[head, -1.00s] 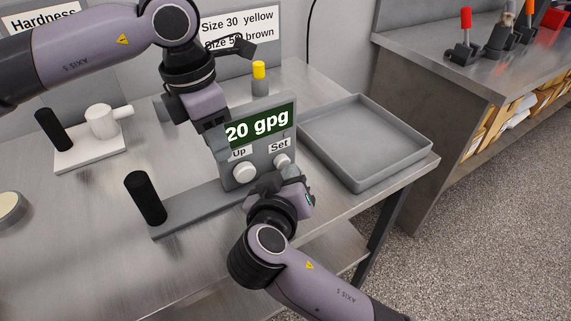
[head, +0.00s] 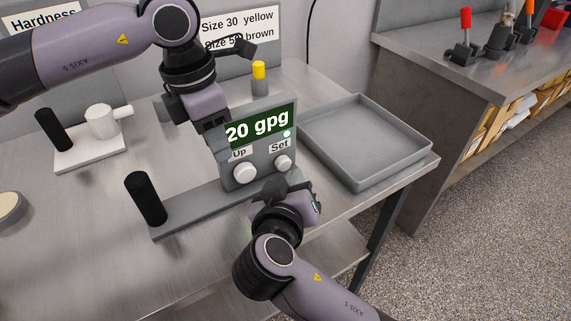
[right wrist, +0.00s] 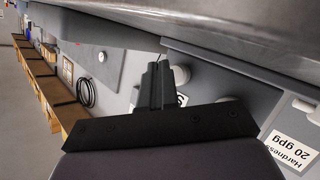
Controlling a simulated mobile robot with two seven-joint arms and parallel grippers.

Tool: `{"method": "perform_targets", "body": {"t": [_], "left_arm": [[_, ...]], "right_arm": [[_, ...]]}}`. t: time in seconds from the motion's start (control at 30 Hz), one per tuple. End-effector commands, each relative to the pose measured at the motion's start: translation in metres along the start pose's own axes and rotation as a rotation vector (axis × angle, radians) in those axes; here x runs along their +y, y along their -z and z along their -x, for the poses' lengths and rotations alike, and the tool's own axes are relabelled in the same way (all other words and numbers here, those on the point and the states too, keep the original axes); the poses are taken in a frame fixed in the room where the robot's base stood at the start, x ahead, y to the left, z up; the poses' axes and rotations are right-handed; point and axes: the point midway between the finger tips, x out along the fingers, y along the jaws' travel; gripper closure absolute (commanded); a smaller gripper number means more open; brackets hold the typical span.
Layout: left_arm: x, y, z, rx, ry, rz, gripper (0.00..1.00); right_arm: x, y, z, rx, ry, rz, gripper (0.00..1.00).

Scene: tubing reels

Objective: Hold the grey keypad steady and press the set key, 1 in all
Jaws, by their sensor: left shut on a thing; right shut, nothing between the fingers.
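The grey keypad (head: 262,168) stands upright on a grey base strip, its green display (head: 255,127) reading "20 gpg". A small pale light (head: 287,134) glows above the Set label. The white set key (head: 283,162) is at the right of its face, and the up key (head: 245,173) at the left. My left gripper (head: 219,126) is shut on the keypad's left side; its fingertips are partly hidden. My right gripper (head: 284,185) is shut and empty, just in front of and below the set key. In the right wrist view its closed fingers (right wrist: 155,86) are beside a white key (right wrist: 181,74).
A black post (head: 146,198) stands on the base strip's left end. A grey empty tray (head: 400,139) is at the right. A white valve fixture (head: 92,155) and a yellow-capped cylinder (head: 259,80) stand behind. A label board (head: 235,30) is at the back.

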Motion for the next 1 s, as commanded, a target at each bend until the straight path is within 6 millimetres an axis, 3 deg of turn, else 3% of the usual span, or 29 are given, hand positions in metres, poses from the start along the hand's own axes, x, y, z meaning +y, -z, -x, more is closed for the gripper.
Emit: {"method": "perform_targets", "body": {"t": [0.37, 0.8, 1.0], "left_arm": [[0.001, 0.0, 0.001, -0.001, -0.002, 0.002, 1.0], [0.001, 0.0, 0.001, -0.001, -0.002, 0.002, 1.0], [0.001, 0.0, 0.001, -0.001, -0.002, 0.002, 1.0]], "right_arm": [[0.002, -0.003, 0.003, -0.002, 0.0, 0.001, 1.0], [0.023, -0.024, 0.032, -0.003, 0.0, 0.001, 1.0], [0.026, -0.027, 0.036, -0.002, 0.0, 0.001, 1.0]]}}
